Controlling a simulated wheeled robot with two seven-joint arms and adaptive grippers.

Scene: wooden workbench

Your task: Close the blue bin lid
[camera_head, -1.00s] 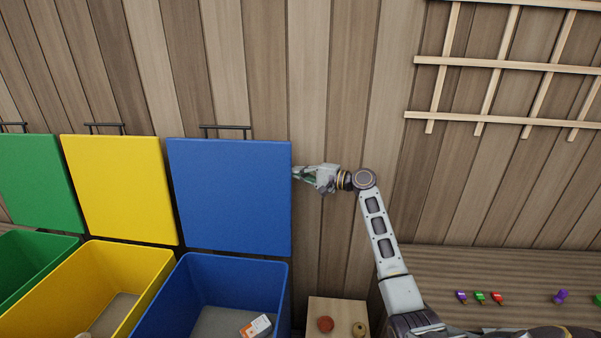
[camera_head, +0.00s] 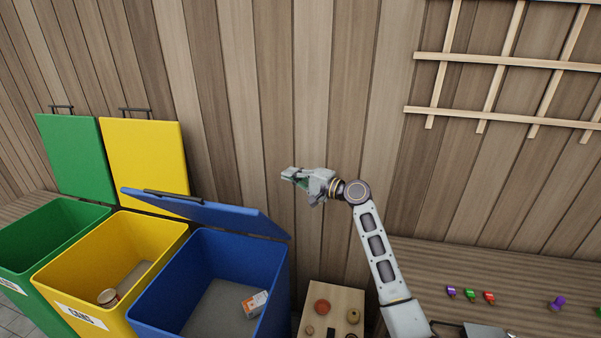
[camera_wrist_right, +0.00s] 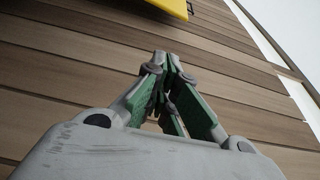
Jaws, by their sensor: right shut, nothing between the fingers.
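The blue bin (camera_head: 268,285) stands in the lower middle of the head view, with an orange and white box (camera_head: 254,304) inside. Its blue lid (camera_head: 215,215) is tilted partway down over the back of the bin, and the bin is still open at the front. A dark handle (camera_head: 172,196) shows on the lid's raised edge. My right gripper (camera_head: 289,175) is shut and empty, above and just right of the lid, apart from it. Its closed fingers also show in the right wrist view (camera_wrist_right: 172,75). My left gripper is not in view.
A yellow bin (camera_head: 70,275) and a green bin (camera_head: 30,235) stand to the left with lids upright. A small wooden stand (camera_head: 345,300) with several small items is right of the blue bin. A plank wall (camera_head: 250,80) is behind.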

